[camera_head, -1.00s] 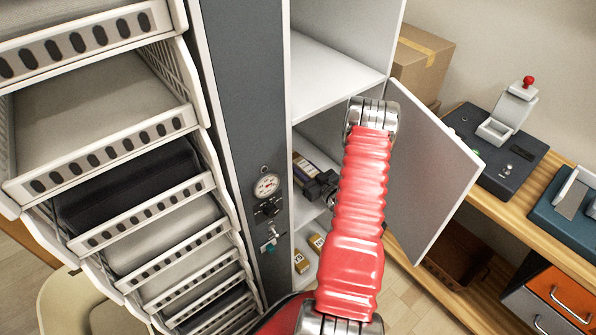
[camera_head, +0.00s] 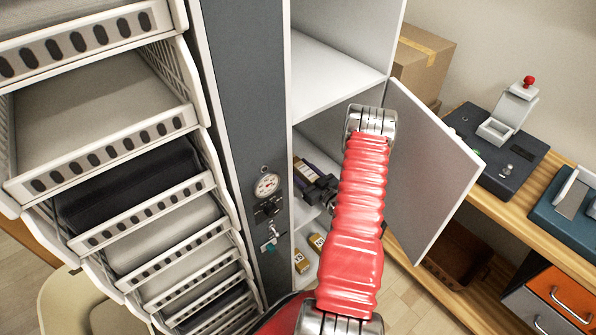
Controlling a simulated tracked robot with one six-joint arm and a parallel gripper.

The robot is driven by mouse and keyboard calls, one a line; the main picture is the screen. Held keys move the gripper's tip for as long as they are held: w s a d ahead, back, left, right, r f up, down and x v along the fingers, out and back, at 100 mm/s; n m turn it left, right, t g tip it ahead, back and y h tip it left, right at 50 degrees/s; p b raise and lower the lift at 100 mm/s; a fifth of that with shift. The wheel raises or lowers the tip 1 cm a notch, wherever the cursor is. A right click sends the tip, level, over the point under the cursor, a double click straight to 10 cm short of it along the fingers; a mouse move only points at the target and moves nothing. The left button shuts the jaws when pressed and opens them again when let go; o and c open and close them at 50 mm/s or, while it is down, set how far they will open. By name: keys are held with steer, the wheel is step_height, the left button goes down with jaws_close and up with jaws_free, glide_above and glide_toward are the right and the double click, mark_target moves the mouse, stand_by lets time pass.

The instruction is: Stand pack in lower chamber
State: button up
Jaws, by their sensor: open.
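A dark pack with a tan label (camera_head: 305,172) is in the lower chamber of the tall cabinet, near its left wall. My gripper (camera_head: 322,188), dark and small here, is inside the chamber right beside the pack. Its jaws are open. My red-sleeved arm hides part of the chamber, and I cannot tell whether the fingers touch the pack or whether it stands fully upright. The lower chamber (camera_head: 335,125) is open at the front, with its grey door (camera_head: 430,165) swung out to the right.
Small tan labelled packs (camera_head: 301,261) sit below. A gauge (camera_head: 267,186) and valves are on the dark cabinet panel. A wooden bench (camera_head: 530,185) with devices stands right. The upper chamber (camera_head: 325,75) looks empty.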

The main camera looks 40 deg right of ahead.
steer(key=shift+r, duration=0.1)
steer(key=s, duration=0.7)
steer(key=s+a, duration=0.1)
steer(key=s, duration=0.2)
steer(key=shift+s, duration=0.25)
steer(key=shift+s+a, duration=0.15)
steer(key=shift+s, duration=0.6)
